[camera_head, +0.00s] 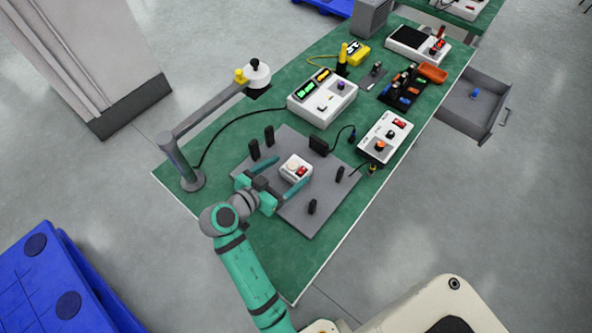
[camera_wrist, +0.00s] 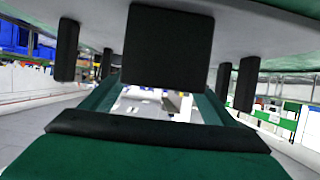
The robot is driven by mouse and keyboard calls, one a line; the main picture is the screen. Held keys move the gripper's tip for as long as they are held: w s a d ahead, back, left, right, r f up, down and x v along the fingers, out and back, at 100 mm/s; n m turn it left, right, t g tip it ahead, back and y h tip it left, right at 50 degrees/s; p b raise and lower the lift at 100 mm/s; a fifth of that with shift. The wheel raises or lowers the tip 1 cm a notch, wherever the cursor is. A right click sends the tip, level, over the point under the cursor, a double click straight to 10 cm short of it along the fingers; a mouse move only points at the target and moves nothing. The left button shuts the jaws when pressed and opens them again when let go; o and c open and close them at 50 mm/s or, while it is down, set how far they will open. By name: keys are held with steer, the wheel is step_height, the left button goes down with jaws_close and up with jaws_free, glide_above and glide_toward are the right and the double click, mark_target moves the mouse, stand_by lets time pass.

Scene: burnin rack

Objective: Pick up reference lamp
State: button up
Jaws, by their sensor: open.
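I cannot tell for sure which thing is the reference lamp. A white box with a pale round top and a red switch (camera_head: 296,168) sits on the grey plate (camera_head: 310,215) in the head view. My gripper (camera_head: 277,175) is open, low over the plate, with its teal fingers reaching towards and beside this box. I cannot tell whether they touch it. In the wrist view my gripper (camera_wrist: 155,100) shows its two fingers with a pale, unclear shape between them.
Several black upright blocks, one of them a wide block (camera_head: 318,145), stand on the plate around the gripper. A white meter box (camera_head: 322,98), a white switch box (camera_head: 384,137) and a black rack (camera_head: 402,88) stand on the green bench (camera_head: 225,120). An open drawer (camera_head: 470,108) juts out right.

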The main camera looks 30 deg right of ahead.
mark_target(296, 168)
steer(key=shift+x, duration=2.3)
steer(key=shift+s, duration=0.15)
steer(key=c, duration=1.2)
steer(key=shift+r, duration=0.1)
steer(key=shift+r, duration=0.55)
steer(key=s+d+r, duration=0.2)
steer(key=s+r, duration=0.2)
steer(key=s+d+r, duration=0.2)
steer(key=s+r, duration=0.1)
steer(key=s, duration=0.1)
steer(key=s+d+r, duration=0.2)
steer(key=s+r, duration=0.2)
steer(key=shift+s+r, duration=0.35)
